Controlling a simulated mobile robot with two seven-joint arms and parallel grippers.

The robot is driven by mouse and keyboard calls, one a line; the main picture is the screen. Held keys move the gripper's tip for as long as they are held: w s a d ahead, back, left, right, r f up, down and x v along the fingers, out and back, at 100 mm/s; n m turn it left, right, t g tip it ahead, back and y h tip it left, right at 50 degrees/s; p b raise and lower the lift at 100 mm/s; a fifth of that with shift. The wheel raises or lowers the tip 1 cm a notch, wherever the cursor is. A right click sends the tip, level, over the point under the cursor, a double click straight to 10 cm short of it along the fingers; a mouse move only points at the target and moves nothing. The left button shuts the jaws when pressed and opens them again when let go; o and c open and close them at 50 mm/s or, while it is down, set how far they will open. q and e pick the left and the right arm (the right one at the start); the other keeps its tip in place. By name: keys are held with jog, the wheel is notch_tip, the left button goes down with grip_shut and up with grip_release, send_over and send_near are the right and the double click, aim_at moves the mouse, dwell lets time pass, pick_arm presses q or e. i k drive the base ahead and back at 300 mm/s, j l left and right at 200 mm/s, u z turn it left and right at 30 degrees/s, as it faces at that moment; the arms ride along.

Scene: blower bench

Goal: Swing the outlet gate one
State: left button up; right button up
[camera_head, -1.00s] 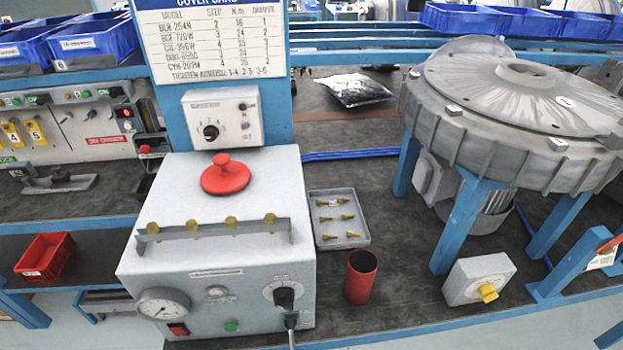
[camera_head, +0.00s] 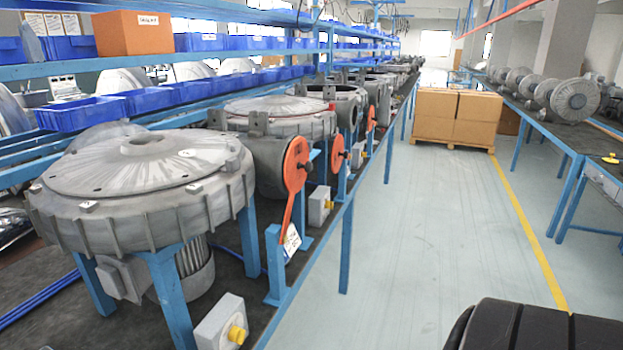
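The nearest outlet gate is an orange disc (camera_head: 297,160) at the outlet of the nearest blower (camera_head: 140,185). Its orange lever (camera_head: 287,222) slopes down toward a blue post (camera_head: 273,262) on the bench's aisle edge. A white tag (camera_head: 292,241) is by the lever's low end. Similar orange discs on the blowers behind, one (camera_head: 337,151) and another (camera_head: 371,116), recede along the bench. I cannot read any number on the gates. Neither of my grippers is in view.
A grey box with a yellow knob (camera_head: 236,334) sits at the bench's near edge. The aisle floor (camera_head: 420,235) right of the bench is clear up to stacked cartons (camera_head: 455,118). Another blue bench (camera_head: 560,140) with blower parts runs along the right.

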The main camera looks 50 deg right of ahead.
aim_at(297, 166)
jog(key=z, duration=1.6)
